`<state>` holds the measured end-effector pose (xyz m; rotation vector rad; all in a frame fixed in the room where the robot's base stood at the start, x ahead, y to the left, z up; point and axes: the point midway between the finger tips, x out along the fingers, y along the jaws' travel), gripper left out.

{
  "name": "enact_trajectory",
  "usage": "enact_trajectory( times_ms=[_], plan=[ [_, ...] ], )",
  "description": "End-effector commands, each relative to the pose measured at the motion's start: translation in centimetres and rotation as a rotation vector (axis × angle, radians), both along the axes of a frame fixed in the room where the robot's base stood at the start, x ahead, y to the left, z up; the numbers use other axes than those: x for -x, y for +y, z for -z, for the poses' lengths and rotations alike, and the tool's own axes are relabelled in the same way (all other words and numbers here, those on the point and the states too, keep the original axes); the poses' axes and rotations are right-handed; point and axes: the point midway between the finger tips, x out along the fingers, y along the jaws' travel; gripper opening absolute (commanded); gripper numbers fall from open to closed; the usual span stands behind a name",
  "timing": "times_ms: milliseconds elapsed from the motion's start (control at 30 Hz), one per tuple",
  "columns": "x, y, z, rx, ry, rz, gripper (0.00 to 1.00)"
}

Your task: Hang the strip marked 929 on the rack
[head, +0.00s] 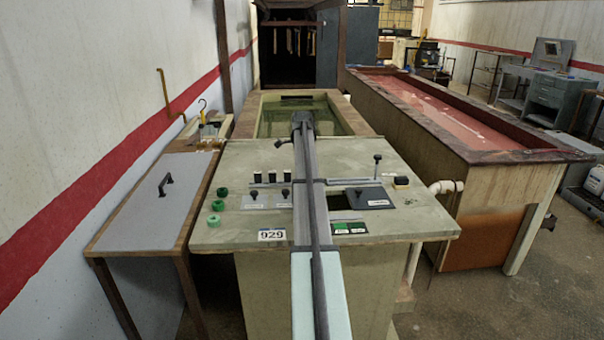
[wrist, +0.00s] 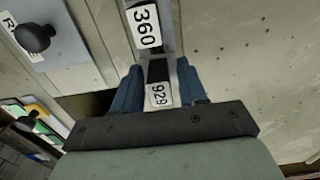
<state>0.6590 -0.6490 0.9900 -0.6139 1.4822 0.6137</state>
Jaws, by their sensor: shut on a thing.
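In the wrist view my gripper (wrist: 160,76) has its two blue fingers shut on the strip marked 929 (wrist: 158,94). The strip's white number tag shows between the fingers, turned on its side. A second tag marked 360 (wrist: 146,26) lies just beyond the fingertips, on a pale strip. In the head view a white 929 tag (head: 271,235) shows at the front of the control panel; my fingers are not clear there. I cannot pick out the rack with certainty.
The panel top (head: 240,160) carries knobs, black switches and green buttons (head: 217,206). A greenish tank (head: 275,118) lies behind it. A lidded bench (head: 155,190) stands left, and a long reddish tank (head: 440,110) stands right. Open floor shows at the lower right.

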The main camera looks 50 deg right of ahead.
Motion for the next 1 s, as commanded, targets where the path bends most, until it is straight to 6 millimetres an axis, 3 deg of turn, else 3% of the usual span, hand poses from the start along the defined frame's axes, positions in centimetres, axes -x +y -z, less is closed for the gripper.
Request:
enact_trajectory(
  times_ms=[700, 733, 1000],
  plan=[
    [0.01, 0.01, 0.79, 0.000, 0.000, 0.000, 0.20],
    [0.01, 0.01, 0.78, 0.000, 0.000, 0.000, 0.45],
    [0.00, 0.00, 0.77, 0.000, 0.000, 0.000, 0.71]
  ],
)
